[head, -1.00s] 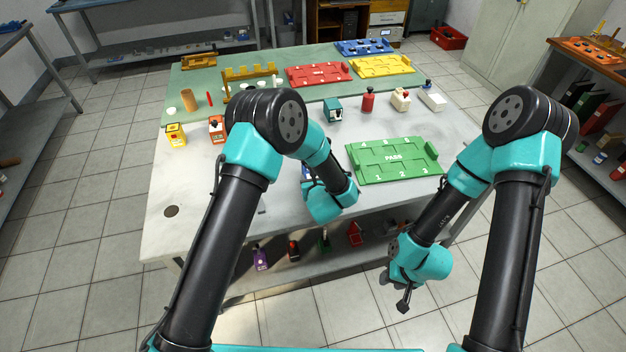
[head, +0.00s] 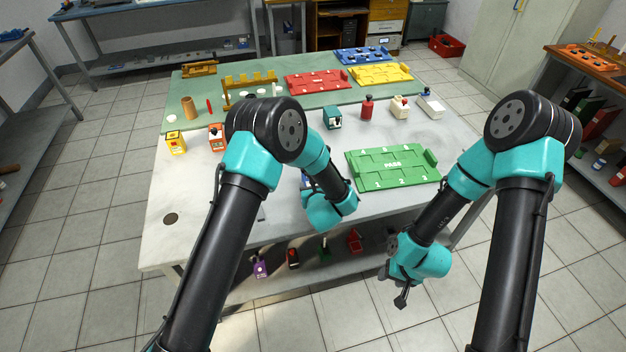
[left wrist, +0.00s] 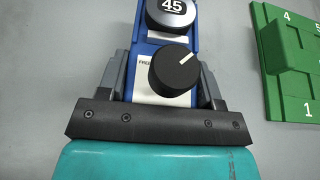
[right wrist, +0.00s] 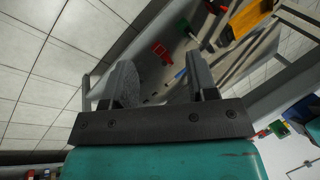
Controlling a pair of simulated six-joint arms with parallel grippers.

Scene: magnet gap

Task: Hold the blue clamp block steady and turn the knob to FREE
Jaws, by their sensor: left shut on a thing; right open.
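The blue clamp block (left wrist: 150,47) lies on the table in the left wrist view, with a round dial reading 45 (left wrist: 171,10) and a black knob (left wrist: 175,72). The knob's white pointer line aims up and to the right. A label beside the knob is partly covered. My left gripper (left wrist: 163,80) is shut on the block, one finger on each side. In the head view my left arm hides nearly all of the block. My right gripper (head: 402,299) is open and empty, low in front of the table; its spread fingers show in the right wrist view (right wrist: 160,82).
A green PASS tray (head: 393,184) lies right of my left gripper. Red (head: 318,81), yellow (head: 381,76) and blue trays (head: 362,56) lie at the back. Bottles and small boxes stand mid-table. Several small items sit on the shelf below. The table's front left is clear.

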